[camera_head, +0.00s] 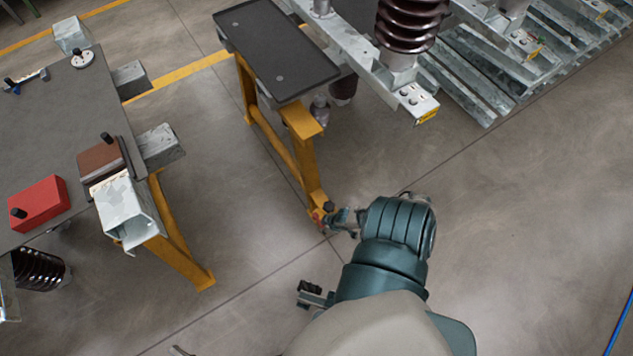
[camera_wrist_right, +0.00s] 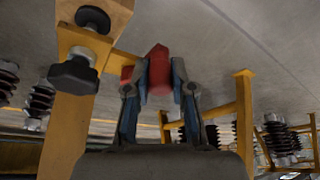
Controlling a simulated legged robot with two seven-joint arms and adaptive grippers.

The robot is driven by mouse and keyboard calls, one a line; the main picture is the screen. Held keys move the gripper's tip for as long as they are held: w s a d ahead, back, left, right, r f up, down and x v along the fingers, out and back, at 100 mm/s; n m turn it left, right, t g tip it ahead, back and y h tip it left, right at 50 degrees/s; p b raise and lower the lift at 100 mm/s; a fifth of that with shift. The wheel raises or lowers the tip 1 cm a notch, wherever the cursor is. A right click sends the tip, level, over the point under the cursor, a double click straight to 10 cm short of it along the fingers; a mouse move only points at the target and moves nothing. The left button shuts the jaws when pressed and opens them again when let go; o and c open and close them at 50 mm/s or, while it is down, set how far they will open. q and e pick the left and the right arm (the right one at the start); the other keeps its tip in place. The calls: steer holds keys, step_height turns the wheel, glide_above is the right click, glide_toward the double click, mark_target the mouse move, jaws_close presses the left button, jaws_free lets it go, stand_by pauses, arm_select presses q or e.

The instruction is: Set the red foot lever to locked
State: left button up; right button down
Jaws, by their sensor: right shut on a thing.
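The red foot lever (camera_wrist_right: 158,69) shows in the right wrist view between the two fingers of my right gripper (camera_wrist_right: 159,80), which is shut on it. In the head view a small red part of the lever (camera_head: 317,216) shows at the foot of the yellow stand (camera_head: 306,160). My right gripper (camera_head: 337,219) reaches it from the right, low near the floor. A black knob (camera_wrist_right: 73,73) sits on the yellow leg to the left in the wrist view. I cannot tell the lever's locked position from these frames.
A dark tray top (camera_head: 275,50) covers the stand. A grey workbench (camera_head: 50,130) with a red box (camera_head: 38,203) stands at the left. A brown insulator (camera_head: 410,25) on a metal beam is behind right. Bare floor (camera_head: 530,220) lies to the right.

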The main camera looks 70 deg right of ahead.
steer(key=shift+w+d+r+n, duration=0.2)
steer(key=shift+w+d+n, duration=0.1)
steer(key=shift+d, duration=0.1)
steer(key=c, duration=1)
jaws_free()
steer(key=shift+s+f, duration=0.1)
steer(key=shift+f, duration=0.1)
steer(key=shift+s, duration=0.1)
steer(key=shift+s+a+r, duration=0.1)
steer(key=shift+s+r, duration=0.1)
steer(key=shift+r, duration=0.05)
steer(key=v, duration=1.1)
steer(key=shift+d+r, duration=0.1)
steer(key=shift+d, duration=0.2)
